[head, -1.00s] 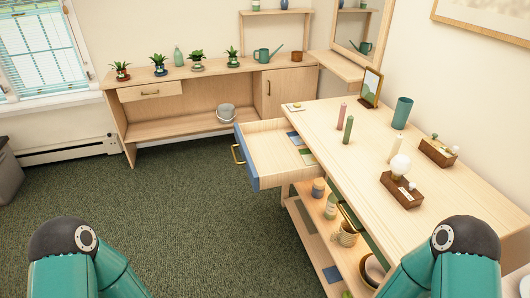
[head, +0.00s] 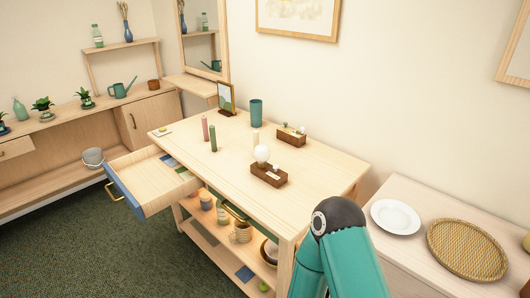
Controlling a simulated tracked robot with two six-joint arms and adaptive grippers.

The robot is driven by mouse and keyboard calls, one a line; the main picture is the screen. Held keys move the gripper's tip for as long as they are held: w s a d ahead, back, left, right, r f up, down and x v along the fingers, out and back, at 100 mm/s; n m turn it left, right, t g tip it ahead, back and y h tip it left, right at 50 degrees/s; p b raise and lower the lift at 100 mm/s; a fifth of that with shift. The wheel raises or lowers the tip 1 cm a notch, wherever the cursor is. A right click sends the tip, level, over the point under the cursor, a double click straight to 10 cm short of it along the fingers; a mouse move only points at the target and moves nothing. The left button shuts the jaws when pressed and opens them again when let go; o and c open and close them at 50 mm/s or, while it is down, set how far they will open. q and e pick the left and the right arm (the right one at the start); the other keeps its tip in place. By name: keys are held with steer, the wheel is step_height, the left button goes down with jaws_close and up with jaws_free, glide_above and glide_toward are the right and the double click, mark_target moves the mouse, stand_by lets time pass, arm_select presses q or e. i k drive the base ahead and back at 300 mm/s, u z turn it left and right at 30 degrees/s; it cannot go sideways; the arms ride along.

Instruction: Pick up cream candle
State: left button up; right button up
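The cream candle (head: 256,139) stands upright on the wooden table (head: 225,170), in the middle of the top. A white round bulb on a brown wooden box (head: 269,174) stands just in front of it and hides its lower part. A pink candle (head: 205,128) and a green candle (head: 213,139) stand upright to its left. Only a teal and black part of one of my arms shows at the bottom right. Neither of my grippers is in view.
A drawer (head: 150,180) stands open at the table's left end. A teal cup (head: 256,113), a picture frame (head: 227,98) and a second brown box (head: 291,135) stand along the table's back. A cabinet at right holds a white plate (head: 395,217) and a woven tray (head: 467,249).

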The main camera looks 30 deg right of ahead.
mark_target(256, 134)
steer(key=u, duration=0.4)
steer(key=i, duration=1.2)
steer(key=z, duration=0.75)
